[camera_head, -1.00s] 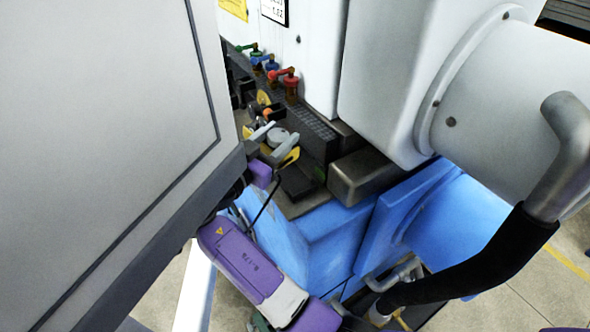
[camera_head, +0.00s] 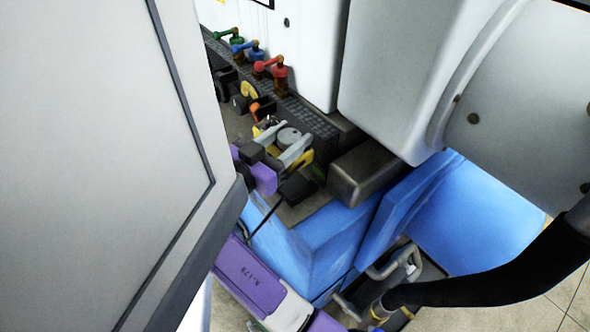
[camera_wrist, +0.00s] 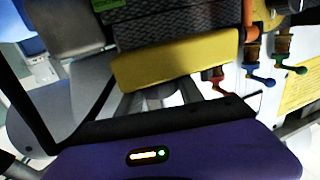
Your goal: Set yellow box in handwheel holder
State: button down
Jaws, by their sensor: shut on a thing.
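The yellow box (camera_wrist: 175,62) lies across the front of my gripper (camera_wrist: 168,98) in the wrist view, its long flat face showing. In the head view my gripper (camera_head: 281,142) has its two grey fingers over the machine's dark ledge, shut on the yellow box, whose yellow end (camera_head: 304,162) shows past the right finger. A round grey disc (camera_head: 289,137) shows between the fingers. I cannot make out the handwheel holder for certain, nor whether the box touches the ledge; the fingers hide part of it.
Red (camera_head: 279,71), blue and green valve levers stand along the back of the ledge. A yellow and black wheel-like part (camera_head: 248,91) is close behind my gripper. A dark metal block (camera_head: 368,172) is to the right. A large grey panel (camera_head: 100,150) blocks the left.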

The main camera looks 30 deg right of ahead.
notch_tip(320, 180, down, 4)
jog(key=shift+d+f+p, duration=0.1)
jog(key=shift+p, duration=0.2)
jog(key=shift+f, duration=2.5)
jog(key=shift+f, duration=0.2)
jog(key=c, duration=0.7)
grip_release()
jog(key=shift+c, duration=0.2)
jog(key=shift+r, duration=0.1)
jog(key=shift+r, duration=0.1)
jog(key=b+v, duration=0.3)
jog(key=v, duration=0.9)
